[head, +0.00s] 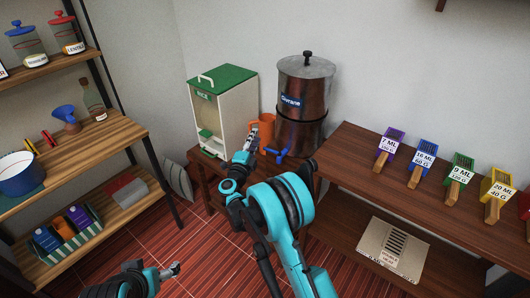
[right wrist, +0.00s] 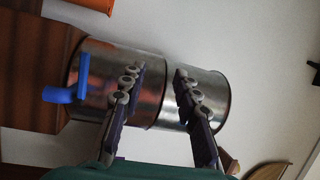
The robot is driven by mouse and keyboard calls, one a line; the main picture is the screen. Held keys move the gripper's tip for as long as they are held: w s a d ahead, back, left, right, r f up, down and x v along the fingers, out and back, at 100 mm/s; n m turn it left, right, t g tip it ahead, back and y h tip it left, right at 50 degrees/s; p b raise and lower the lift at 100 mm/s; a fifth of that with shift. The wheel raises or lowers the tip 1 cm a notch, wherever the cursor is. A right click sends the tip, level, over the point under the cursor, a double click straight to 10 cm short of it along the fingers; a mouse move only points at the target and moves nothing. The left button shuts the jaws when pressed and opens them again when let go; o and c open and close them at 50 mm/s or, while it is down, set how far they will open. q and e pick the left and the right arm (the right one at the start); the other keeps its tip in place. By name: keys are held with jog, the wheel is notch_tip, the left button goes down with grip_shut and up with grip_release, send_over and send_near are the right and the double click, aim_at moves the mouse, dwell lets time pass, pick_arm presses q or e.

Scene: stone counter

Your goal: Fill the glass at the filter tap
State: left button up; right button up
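The steel water filter (head: 303,95) stands on a low wooden stand by the back wall, with a black-knobbed lid. Its blue tap (head: 278,154) sticks out at the lower front. The right wrist view shows the filter (right wrist: 120,60) sideways, with the blue tap (right wrist: 68,94) at left. My right gripper (head: 246,150) is in front of the stand, left of the tap. In the wrist view its two fingers (right wrist: 158,78) are apart with nothing between them. My left gripper (head: 172,270) is low at the bottom; its fingers are too small to read. I cannot make out a drinking glass.
An orange mug (head: 264,128) and a green-lidded dispenser (head: 223,108) stand beside the filter. A wooden bench (head: 350,150) at right carries several coloured, labelled scoops. A shelf unit (head: 110,140) at left holds jars and a bottle. The red floor (head: 190,240) between is clear.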

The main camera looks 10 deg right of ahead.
aim_at(268, 149)
notch_tip(268, 149, down, 9)
jog(key=s+d+m+g+h, duration=0.1)
jog(key=s+m+g+h, duration=0.1)
jog(key=m+g, duration=0.1)
jog(key=x, duration=0.2)
jog(key=b+x, duration=0.1)
jog(key=x, duration=0.2)
jog(key=b+x, duration=0.1)
jog(key=x, duration=0.1)
jog(key=shift+w+d+f, duration=0.1)
jog(key=shift+d+f, duration=0.25)
pick_arm(q)
jog(key=shift+s+a+f, duration=0.25)
jog(key=shift+s+f, duration=0.3)
jog(key=shift+f, duration=0.35)
pick_arm(e)
grip_shut()
